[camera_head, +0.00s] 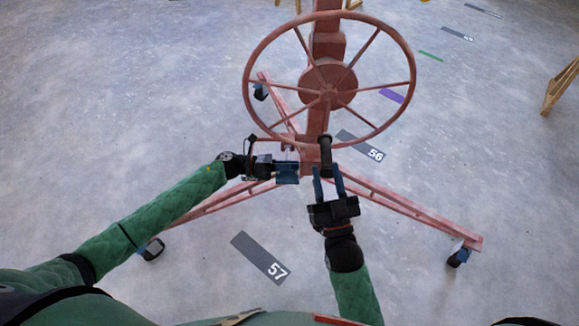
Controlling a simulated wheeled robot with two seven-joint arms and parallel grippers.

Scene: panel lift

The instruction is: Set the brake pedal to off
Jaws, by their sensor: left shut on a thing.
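A red panel lift stands in front of me, with its mast (326,45), a large spoked wheel (404,82) and a black handle (326,150) at the wheel's lower rim. My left gripper (288,172) is at the left of the mast's foot, below the wheel. It is shut on a small part of the lift there, mostly hidden by the fingers. I cannot clearly make out the brake pedal. My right gripper (328,178) points up at the black handle, its fingers apart on either side of the handle's lower end.
The lift's legs (415,208) spread to both sides and back, ending in dark casters (459,257). Grey floor markers (262,258) show numbers 57 and 56. A wooden stand (560,88) is at the far right. The floor around the lift is mostly clear.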

